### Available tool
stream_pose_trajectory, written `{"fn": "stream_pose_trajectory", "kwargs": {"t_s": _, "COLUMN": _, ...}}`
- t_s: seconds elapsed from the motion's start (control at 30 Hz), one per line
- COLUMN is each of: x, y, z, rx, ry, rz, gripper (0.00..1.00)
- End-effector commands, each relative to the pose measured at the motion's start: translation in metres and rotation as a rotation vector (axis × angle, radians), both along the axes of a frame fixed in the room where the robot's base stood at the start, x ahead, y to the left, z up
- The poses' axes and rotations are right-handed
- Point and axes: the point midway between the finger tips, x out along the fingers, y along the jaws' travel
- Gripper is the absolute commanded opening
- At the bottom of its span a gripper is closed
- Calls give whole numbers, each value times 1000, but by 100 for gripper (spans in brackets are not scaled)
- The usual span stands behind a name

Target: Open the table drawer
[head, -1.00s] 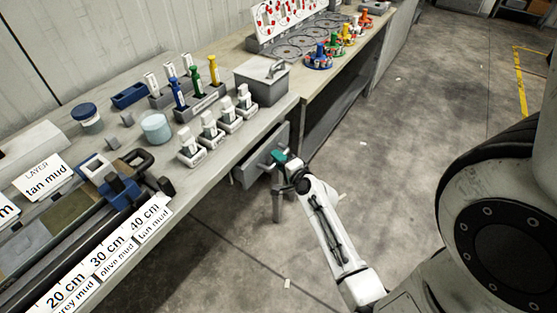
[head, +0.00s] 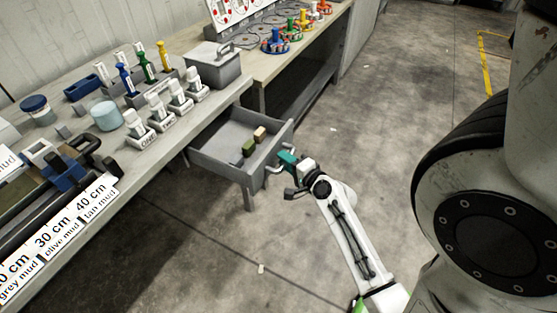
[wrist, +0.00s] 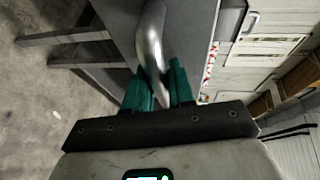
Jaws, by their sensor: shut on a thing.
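The grey table drawer (head: 228,165) stands pulled out well beyond the front of the bench in the head view. A green block (head: 249,147) and a tan block (head: 260,133) lie inside it. My gripper (head: 281,163) is at the drawer's front, and its teal fingers are shut on the metal drawer handle (wrist: 150,38). In the wrist view the curved handle runs between the two fingers (wrist: 160,85), with the grey drawer front (wrist: 188,45) behind it. The finger tips are partly hidden by the handle and gripper body.
The bench (head: 150,160) carries several white labelled holders, a grey lidded box (head: 214,66), a light-blue tub (head: 106,116) and coloured tools. The concrete floor (head: 380,130) right of the drawer is clear.

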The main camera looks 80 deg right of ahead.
Motion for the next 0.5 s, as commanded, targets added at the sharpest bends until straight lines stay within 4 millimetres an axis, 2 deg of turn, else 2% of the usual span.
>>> {"fn": "stream_pose_trajectory", "kwargs": {"t_s": 0.43, "x": -4, "y": 1, "z": -1, "rx": 3, "ry": 2, "rz": 1, "gripper": 0}}
{"fn": "stream_pose_trajectory", "kwargs": {"t_s": 0.47, "x": -4, "y": 1, "z": -1, "rx": 3, "ry": 2, "rz": 1, "gripper": 25}}
{"fn": "stream_pose_trajectory", "kwargs": {"t_s": 0.5, "x": -4, "y": 1, "z": -1, "rx": 3, "ry": 2, "rz": 1, "gripper": 29}}
